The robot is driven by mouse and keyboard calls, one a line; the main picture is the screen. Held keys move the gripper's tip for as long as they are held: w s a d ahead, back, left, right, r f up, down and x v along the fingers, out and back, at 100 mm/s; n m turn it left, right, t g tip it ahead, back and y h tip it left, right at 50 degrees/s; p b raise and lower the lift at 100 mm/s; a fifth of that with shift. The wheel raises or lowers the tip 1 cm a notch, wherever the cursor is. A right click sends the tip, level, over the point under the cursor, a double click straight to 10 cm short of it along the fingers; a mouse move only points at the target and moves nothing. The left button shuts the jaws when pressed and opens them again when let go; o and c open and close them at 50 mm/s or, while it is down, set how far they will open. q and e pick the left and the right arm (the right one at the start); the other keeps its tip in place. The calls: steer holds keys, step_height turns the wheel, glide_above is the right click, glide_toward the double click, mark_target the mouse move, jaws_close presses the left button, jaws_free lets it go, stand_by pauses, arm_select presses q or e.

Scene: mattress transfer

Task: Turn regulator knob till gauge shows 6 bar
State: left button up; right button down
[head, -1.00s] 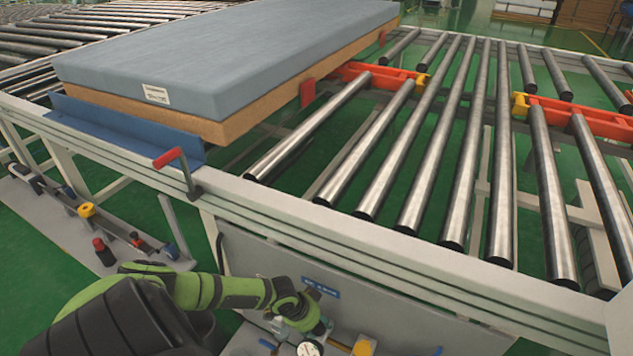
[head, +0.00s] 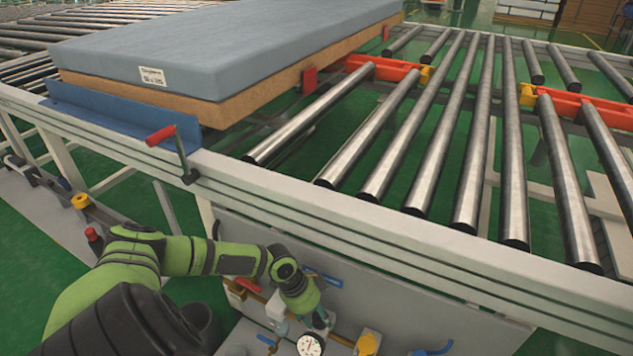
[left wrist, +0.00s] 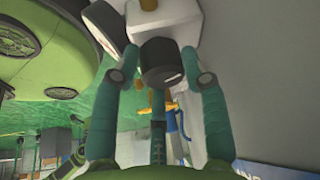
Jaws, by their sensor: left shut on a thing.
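My left gripper (head: 318,319) is low in front of the panel under the conveyor frame. In the left wrist view its teal fingers (left wrist: 162,75) stand on both sides of a black round regulator knob (left wrist: 162,62), shut on it. The knob sits on a pale regulator body (left wrist: 165,22). In the head view the gripper hides the knob. The round white gauge (head: 310,345) is just below the gripper, partly cut by the picture's bottom edge; its reading is too small to tell. In the left wrist view the gauge (left wrist: 106,22) shows nearly edge-on. My right gripper is not in view.
Blue valve handles (head: 322,280) and a yellow part (head: 367,343) are close around the gripper. The grey panel (head: 400,300) is behind it. Above are the conveyor frame and rollers (head: 415,150), with a grey-blue mattress (head: 220,45) at the left.

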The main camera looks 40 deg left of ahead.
arm_select(q)
steer(key=shift+w+r, duration=0.2)
steer(key=shift+w, duration=0.25)
steer(key=o, duration=1.1)
steer(key=shift+s+f, duration=0.1)
steer(key=shift+s+a, duration=0.1)
steer(key=shift+s, duration=0.05)
steer(key=v, duration=1.2)
